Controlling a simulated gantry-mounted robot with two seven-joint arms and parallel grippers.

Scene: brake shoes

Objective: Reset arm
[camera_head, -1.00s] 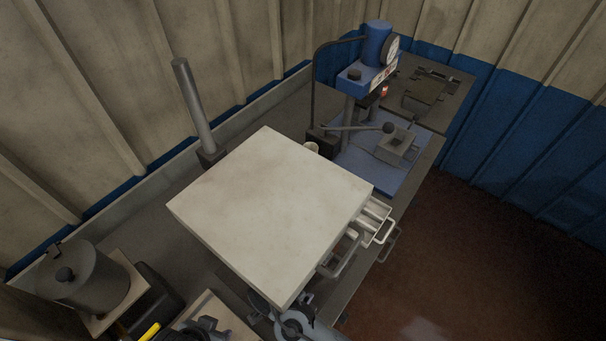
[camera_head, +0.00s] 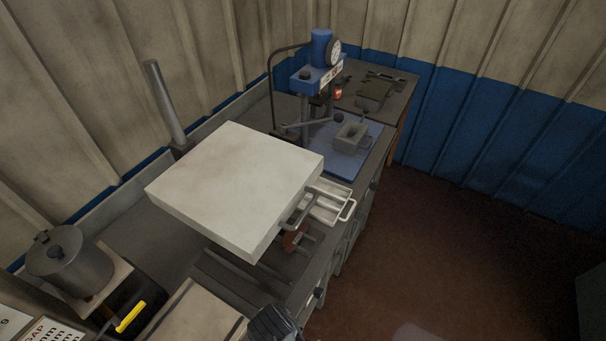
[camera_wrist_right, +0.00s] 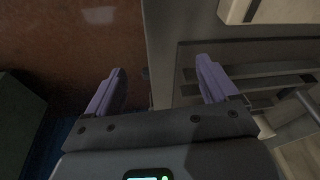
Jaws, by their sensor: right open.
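My right gripper (camera_wrist_right: 160,88) shows in the right wrist view, open, with its two purple fingers apart and nothing between them. Beyond the fingers are the reddish-brown floor and the grey bench side. My left gripper is not seen in either view. In the head view, a dark rounded part shows at the bottom edge; I cannot tell which part it is.
A white slab-topped unit (camera_head: 235,180) stands on the grey bench, with a metal tray with handles (camera_head: 328,203) jutting from its right side. Behind it is a blue press (camera_head: 320,75). A grey pot (camera_head: 68,262) stands front left. The floor (camera_head: 440,240) at right is clear.

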